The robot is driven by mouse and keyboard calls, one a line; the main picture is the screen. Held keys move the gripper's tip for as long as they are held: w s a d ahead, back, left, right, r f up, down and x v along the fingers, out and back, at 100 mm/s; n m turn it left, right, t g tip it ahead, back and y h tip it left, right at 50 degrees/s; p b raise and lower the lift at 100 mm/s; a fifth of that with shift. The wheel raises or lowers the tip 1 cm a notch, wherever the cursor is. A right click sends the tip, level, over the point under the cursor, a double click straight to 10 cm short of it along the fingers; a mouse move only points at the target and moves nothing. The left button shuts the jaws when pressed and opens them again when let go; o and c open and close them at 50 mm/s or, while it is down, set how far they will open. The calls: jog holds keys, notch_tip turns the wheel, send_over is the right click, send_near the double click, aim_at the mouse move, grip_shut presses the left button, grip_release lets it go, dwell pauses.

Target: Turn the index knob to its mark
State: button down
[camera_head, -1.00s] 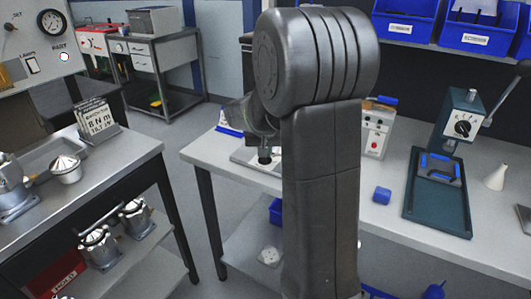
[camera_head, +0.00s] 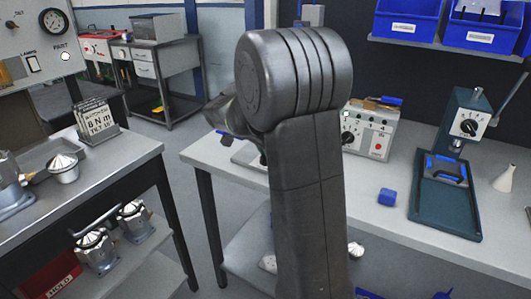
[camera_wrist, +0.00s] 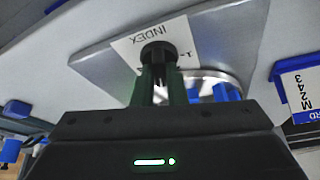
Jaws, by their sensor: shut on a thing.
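The index knob (camera_wrist: 157,50) is a small black round knob in the wrist view. It stands on a pale plate (camera_wrist: 225,35) beside a white card (camera_wrist: 128,60) printed INDEX, seen upside down. My gripper (camera_wrist: 159,72) is shut on the knob, with its dark greenish fingers on either side of it. The knob's pointer and the mark are too hidden or small to read.
A grey control box (camera_head: 372,135) with a dial stands on the bench behind my arm. A shiny round part (camera_wrist: 215,82) and a card marked M243 (camera_wrist: 300,90) are near the gripper.

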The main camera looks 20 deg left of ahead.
jog(key=shift+m, duration=0.5)
jog(key=c, duration=1.5)
grip_release()
jog(key=shift+o, duration=0.2)
jog(key=p+v, duration=0.1)
jog(key=v, duration=1.2)
jog(key=shift+a+r+p, duration=0.25)
jog(key=shift+r+p, duration=0.05)
jog(key=shift+r, duration=0.05)
jog(key=shift+f, duration=0.1)
jog(key=b+x, duration=0.1)
jog(key=x, duration=1.2)
jog(key=shift+d+f+b, duration=0.2)
jog(key=shift+f+b, duration=0.1)
jog(key=shift+b, duration=0.05)
